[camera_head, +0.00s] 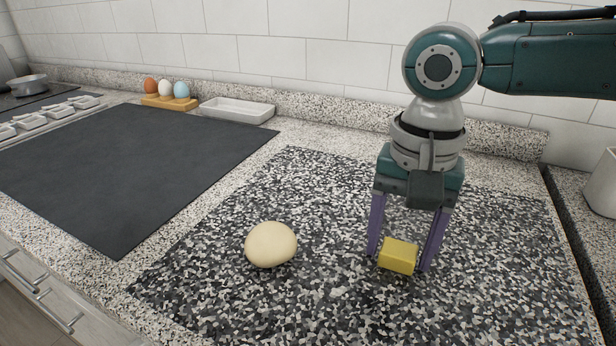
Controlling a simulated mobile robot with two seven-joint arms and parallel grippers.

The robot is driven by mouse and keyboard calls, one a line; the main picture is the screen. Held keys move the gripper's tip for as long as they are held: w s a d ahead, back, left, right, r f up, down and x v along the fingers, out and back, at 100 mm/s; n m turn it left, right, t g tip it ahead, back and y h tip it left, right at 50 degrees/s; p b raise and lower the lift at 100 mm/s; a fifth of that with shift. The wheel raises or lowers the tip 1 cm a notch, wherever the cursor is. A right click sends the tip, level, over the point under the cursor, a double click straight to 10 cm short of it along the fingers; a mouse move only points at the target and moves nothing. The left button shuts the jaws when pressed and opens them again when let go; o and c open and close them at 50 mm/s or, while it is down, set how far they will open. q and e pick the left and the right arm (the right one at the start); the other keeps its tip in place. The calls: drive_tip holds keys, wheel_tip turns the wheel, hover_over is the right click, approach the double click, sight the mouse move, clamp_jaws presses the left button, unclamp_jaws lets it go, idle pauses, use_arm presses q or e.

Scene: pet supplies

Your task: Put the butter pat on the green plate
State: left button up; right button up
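A yellow block, the butter pat (398,256), lies on the speckled black-and-white slab at the right of the head view. My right gripper (399,262) reaches down over it, with one purple finger on each side of the butter pat. The fingers are spread wider than the butter pat, and small gaps seem to show beside it. Whether either finger touches it is hard to tell. No green plate shows in this view. My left gripper is not in view.
A pale dough ball (271,244) sits on the speckled slab (300,190), left of my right gripper. A dark mat (140,170) is bare. At the back are an egg holder (170,102) with three eggs and a white tray (237,110). A pale container (603,185) stands far right.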

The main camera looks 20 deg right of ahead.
drive_tip(key=shift+o, duration=1)
